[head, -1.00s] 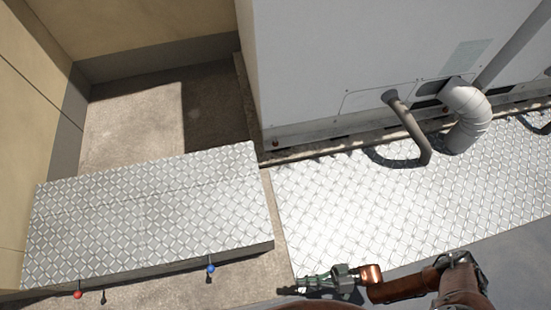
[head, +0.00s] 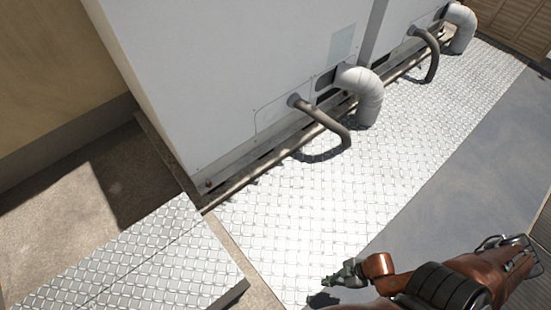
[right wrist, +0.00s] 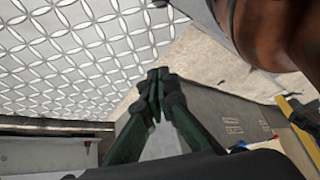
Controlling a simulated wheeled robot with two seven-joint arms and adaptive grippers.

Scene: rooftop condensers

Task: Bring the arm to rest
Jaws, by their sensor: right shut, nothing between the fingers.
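My right gripper (head: 322,290) is low in the head view, right of the middle, over the bright patterned metal plate (head: 300,210). My brown right arm comes in from the lower right. In the right wrist view the dark green fingers (right wrist: 157,92) meet at their tips, shut, with nothing between them. My left gripper is not in view.
A large pale condenser housing (head: 230,80) stands at the back, with a grey duct elbow (head: 362,95) and a curved pipe (head: 325,122). A raised patterned step (head: 140,270) is at lower left. Grey floor (head: 450,170) lies open at right.

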